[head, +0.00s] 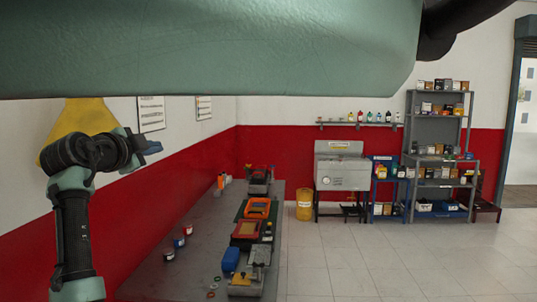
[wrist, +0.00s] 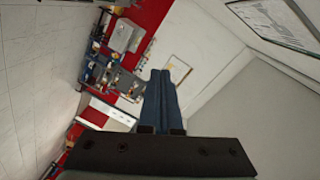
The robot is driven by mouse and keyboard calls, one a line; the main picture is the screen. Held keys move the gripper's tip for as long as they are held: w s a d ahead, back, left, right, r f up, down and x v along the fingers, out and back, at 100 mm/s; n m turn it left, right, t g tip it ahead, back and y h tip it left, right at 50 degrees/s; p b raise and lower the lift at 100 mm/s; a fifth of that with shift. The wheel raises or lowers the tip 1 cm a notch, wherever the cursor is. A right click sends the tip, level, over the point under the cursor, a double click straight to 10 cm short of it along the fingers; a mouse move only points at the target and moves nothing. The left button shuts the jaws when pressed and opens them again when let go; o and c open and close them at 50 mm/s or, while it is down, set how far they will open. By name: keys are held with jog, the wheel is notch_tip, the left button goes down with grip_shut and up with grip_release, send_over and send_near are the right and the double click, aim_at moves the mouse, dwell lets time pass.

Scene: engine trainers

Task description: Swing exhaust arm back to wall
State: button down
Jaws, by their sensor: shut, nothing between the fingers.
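A yellow hood-like piece (head: 83,122), which looks like the exhaust arm's hood, shows at the upper left against the wall. My gripper (head: 154,147) is in front of and partly to the right of it, covering some of it. In the wrist view, my gripper (wrist: 163,82) has its blue fingers together and empty. A large pale green tube-like form (head: 210,50) with a dark curved end crosses the top of the head view, very near. I cannot tell whether it is part of the exhaust arm. It hides whatever is above the yellow piece.
A long grey bench (head: 205,245) runs along the red and white left wall, with tools, cases and small cans on it. A grey sink unit (head: 342,172), a yellow bin (head: 304,205) and loaded shelves (head: 437,125) stand at the back. The tiled floor (head: 370,255) is clear at right.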

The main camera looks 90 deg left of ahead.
jog(key=shift+b+v, duration=0.4)
jog(key=shift+v, duration=1)
jog(key=shift+s+d+r, duration=0.1)
jog(key=shift+s+d, duration=0.05)
